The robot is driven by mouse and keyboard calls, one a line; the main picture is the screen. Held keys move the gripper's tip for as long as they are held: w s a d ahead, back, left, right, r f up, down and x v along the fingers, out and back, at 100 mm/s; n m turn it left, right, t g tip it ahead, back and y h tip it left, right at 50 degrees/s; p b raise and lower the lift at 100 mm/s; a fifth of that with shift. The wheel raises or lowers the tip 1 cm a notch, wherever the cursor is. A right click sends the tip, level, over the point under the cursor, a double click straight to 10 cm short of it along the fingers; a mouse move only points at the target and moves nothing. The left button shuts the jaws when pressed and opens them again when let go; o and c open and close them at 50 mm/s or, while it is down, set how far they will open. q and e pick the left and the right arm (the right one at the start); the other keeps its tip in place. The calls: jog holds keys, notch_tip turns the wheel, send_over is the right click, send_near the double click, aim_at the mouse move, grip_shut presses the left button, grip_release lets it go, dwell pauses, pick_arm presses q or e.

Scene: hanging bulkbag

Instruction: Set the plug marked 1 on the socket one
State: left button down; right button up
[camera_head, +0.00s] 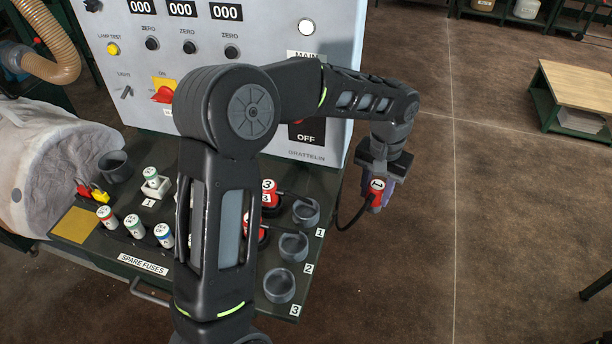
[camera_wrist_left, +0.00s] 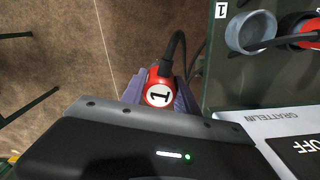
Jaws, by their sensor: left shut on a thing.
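The red plug marked 1 (camera_head: 376,195) is between the fingers of my left gripper (camera_head: 383,183), held over the floor to the right of the bench. In the left wrist view the plug (camera_wrist_left: 158,94) shows its white 1 label, with the black cable rising from it. Socket one (camera_head: 305,213) is a grey round cup at the bench's right edge, beside a label 1. It also shows in the left wrist view (camera_wrist_left: 250,33), up and to the right of the plug. The plug is apart from it. My right gripper is in neither view.
Socket two (camera_head: 293,247) and socket three (camera_head: 279,287) stand in line with socket one. A red plug marked 3 (camera_head: 268,187) sits left of them, partly behind my left arm. The control panel (camera_head: 345,60) rises behind the bench. Open floor (camera_head: 500,220) lies to the right.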

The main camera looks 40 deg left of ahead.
pick_arm(q)
jog(key=s+a+r+n+p, duration=0.6)
jog(key=s+a+r+n, duration=0.55)
jog(key=n, duration=0.55)
jog(key=f, duration=0.2)
jog(key=w+f+b, duration=0.1)
jog(key=f, duration=0.2)
jog(key=shift+w+a+f, duration=0.15)
jog(key=shift+a+f, duration=0.05)
jog(key=shift+f, duration=0.05)
jog(key=shift+f, duration=0.1)
jog(key=shift+f+b, duration=1.85)
jog(key=shift+f, duration=0.95)
jog(key=shift+b, duration=0.35)
jog(key=shift+f+b, duration=0.6)
jog(key=shift+f, duration=0.05)
